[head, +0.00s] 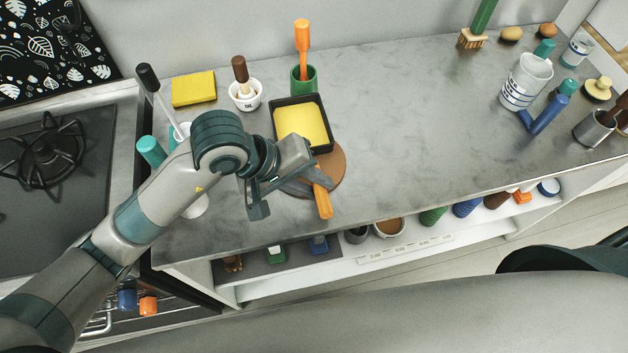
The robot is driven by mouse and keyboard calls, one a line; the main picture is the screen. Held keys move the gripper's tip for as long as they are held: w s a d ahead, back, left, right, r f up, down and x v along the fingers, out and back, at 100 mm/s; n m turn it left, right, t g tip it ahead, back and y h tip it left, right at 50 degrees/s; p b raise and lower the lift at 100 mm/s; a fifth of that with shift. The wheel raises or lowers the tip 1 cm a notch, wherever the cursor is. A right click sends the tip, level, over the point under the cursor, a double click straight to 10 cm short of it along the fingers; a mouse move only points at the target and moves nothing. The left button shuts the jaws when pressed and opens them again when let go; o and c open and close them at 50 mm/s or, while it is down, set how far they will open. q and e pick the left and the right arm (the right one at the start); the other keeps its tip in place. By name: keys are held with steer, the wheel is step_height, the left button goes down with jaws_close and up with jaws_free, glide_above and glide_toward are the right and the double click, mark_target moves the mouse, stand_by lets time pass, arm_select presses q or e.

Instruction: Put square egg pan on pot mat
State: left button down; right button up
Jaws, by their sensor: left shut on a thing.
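The square egg pan (302,121) is black with a yellow inside and an orange handle. The round brown pot mat (333,168) lies on the counter below the pan's body in the picture. The handle crosses over the mat, and the pan's near edge overlaps the mat's far edge. Most of the pan's body lies beyond the mat. I cannot tell whether the pan is resting or slightly raised. My left gripper (312,182) is shut on the pan's handle, above the mat, and hides part of it. My right gripper is not in view.
A green cup (304,80) with an orange-handled tool stands just behind the pan. A white pot (246,97) and a yellow sponge (193,89) are to its left. The stove (55,185) is at far left. The counter's middle right (430,120) is clear.

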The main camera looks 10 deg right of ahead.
arm_select(q)
steer(key=c, duration=1.5)
jaws_free()
steer(key=shift+a+r, duration=0.3)
steer(key=shift+r, duration=0.15)
steer(key=shift+b+v, duration=1.3)
steer(key=shift+v, duration=4.15)
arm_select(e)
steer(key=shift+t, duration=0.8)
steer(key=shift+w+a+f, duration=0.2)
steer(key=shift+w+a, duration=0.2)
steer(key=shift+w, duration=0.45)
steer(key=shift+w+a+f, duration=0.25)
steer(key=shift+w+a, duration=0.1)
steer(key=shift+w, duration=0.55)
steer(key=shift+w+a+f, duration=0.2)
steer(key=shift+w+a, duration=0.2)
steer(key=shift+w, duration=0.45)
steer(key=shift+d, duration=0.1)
